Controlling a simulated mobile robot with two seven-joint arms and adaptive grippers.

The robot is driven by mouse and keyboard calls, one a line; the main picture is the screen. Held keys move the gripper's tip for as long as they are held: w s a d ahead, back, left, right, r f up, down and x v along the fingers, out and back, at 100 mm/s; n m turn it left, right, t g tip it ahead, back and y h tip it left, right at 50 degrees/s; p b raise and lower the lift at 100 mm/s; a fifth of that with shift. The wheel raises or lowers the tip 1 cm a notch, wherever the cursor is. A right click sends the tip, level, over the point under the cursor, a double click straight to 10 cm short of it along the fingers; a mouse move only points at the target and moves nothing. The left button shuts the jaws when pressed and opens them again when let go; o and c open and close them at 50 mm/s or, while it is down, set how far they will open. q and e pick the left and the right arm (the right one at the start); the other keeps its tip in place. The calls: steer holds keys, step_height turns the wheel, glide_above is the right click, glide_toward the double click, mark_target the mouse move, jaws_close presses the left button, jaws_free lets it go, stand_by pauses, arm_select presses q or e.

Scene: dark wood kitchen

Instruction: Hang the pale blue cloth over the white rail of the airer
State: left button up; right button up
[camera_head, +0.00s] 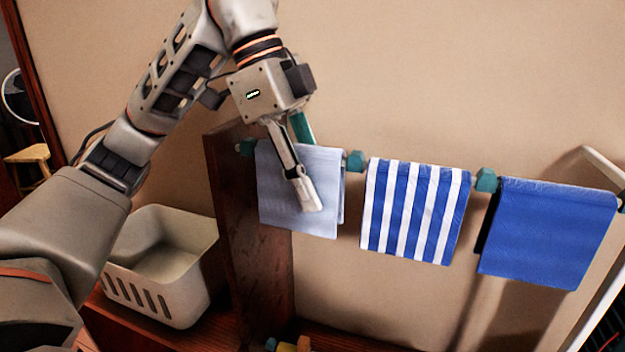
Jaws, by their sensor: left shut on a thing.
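The pale blue cloth (277,195) hangs draped at the left end of a row of cloths, with a strip of its back layer showing at its right edge. It appears to lie over the rail, which it mostly hides there. My left gripper (309,196) comes down from above and is shut on the cloth. My right gripper is not in view.
A blue and white striped cloth (414,210) and a plain blue cloth (549,232) hang to the right. A white bar (604,167) juts out at far right. A dark wood panel (236,218) stands behind the pale cloth. A pale slotted basket (160,262) sits at lower left.

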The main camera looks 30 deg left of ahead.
arm_select(q)
steer(key=o, duration=1.2)
steer(key=shift+v, duration=6)
steer(key=shift+a, duration=0.1)
steer(key=shift+s+f, duration=0.1)
